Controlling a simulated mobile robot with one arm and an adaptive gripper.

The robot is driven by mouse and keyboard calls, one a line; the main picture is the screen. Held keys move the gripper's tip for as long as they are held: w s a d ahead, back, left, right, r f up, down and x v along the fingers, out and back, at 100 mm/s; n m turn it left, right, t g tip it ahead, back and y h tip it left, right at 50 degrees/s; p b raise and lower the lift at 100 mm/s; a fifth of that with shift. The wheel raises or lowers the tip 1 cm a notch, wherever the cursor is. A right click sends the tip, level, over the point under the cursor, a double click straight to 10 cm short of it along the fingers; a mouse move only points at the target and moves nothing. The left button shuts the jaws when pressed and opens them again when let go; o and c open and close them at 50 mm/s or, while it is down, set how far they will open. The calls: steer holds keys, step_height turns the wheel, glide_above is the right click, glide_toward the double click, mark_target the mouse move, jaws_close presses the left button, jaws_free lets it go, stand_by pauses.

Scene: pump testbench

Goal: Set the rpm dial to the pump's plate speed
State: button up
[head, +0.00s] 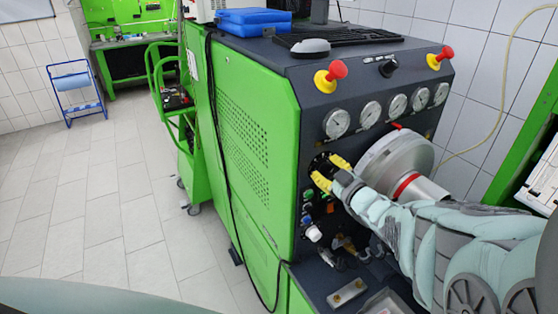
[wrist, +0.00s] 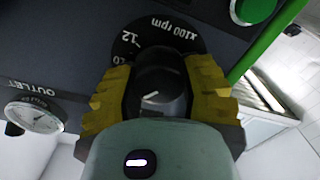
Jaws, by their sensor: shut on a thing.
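The rpm dial is a black round knob (wrist: 158,80) with a short white pointer line, in the wrist view. Its black scale plate (wrist: 150,36) reads "x100 rpm" upside down, with a 12 legible and another number partly covered. My gripper (wrist: 158,98) has its yellow fingers on either side of the knob, shut on it. In the head view my gripper (head: 331,171) is at the front panel, largely hiding the dial. A silver cylinder with a red ring (head: 398,158), possibly the pump, sits right of it. No plate speed is readable.
Several gauges (head: 370,114) and two red mushroom buttons (head: 337,69) are above the dial. Small coloured buttons and a white knob (head: 314,234) lie below. An OUTLET gauge (wrist: 36,116) and a green button (wrist: 252,10) show in the wrist view.

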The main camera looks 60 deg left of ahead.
steer(key=o, duration=1.2)
